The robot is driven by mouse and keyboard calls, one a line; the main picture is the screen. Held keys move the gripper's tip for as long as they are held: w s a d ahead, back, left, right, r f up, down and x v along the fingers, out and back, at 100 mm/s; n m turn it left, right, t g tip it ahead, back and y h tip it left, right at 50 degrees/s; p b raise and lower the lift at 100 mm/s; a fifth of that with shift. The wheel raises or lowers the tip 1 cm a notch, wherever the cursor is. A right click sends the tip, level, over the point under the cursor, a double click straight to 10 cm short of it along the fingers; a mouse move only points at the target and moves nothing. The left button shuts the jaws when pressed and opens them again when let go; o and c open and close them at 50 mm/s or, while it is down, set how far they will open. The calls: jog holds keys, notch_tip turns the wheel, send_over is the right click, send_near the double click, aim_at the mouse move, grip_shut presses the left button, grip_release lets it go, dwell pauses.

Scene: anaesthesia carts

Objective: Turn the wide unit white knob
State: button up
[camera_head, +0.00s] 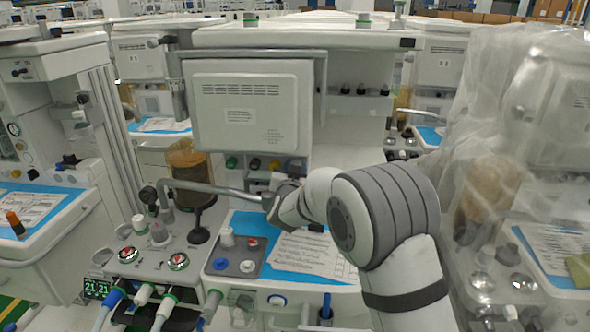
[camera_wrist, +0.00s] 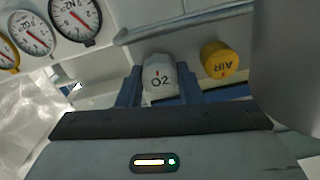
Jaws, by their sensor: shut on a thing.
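The white knob (camera_wrist: 158,76), marked O2, sits between the two blue fingers of my gripper (camera_wrist: 159,88) in the wrist view. The fingers are on both sides of it and shut on it. A yellow knob (camera_wrist: 222,60) marked AIR is just to the right of the white one, apart from the fingers. In the head view my arm reaches to the wide unit (camera_head: 345,130) under its grey monitor back. There my wrist and arm cover the fingertips, and the white knob cannot be made out.
Several round gauges (camera_wrist: 75,20) are at the upper left of the wrist view. A grey bent tube (camera_head: 215,190) passes close to my wrist. Below is a blue-and-white work surface (camera_head: 300,268) with a paper. A plastic-covered unit (camera_head: 525,150) stands close on the right.

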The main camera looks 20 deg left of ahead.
jog(key=shift+n, duration=1.2)
jog(key=o, duration=1)
jog(key=shift+c, duration=0.2)
jog(key=b+v, duration=0.1)
jog(key=v, duration=0.6)
jog(key=shift+s, duration=0.4)
jog(key=shift+d, duration=0.1)
jog(key=shift+c, duration=0.3)
